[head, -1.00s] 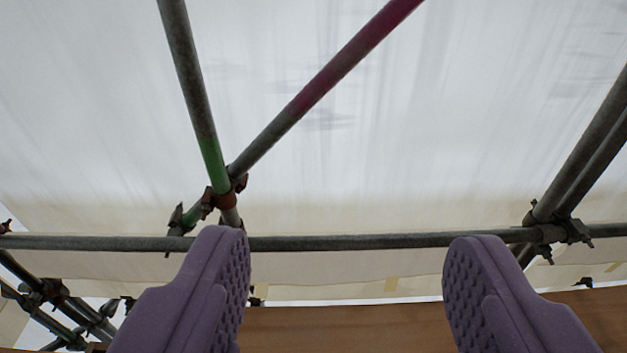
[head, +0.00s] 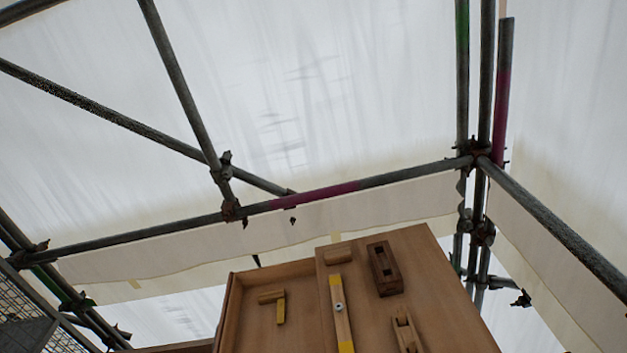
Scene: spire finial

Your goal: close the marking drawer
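A wooden bench or chest top (head: 440,300) stands at the bottom centre, cut off by the lower picture edge. At its left side is a shallow, raised-edge wooden compartment (head: 229,315) that looks like an open drawer. I cannot tell for sure that it is the marking drawer. A small T-shaped wooden tool (head: 280,304) with a yellow end lies in it. No handle or front label shows. My gripper is not in view.
On the top lie a small wood block (head: 338,256), a dark plane-like block (head: 384,268), a yellow-ended strip (head: 341,318) and a lighter tool (head: 405,332). Scaffold poles (head: 483,155) stand behind at right. A mesh panel (head: 25,315) is at lower left. White sheeting hangs behind.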

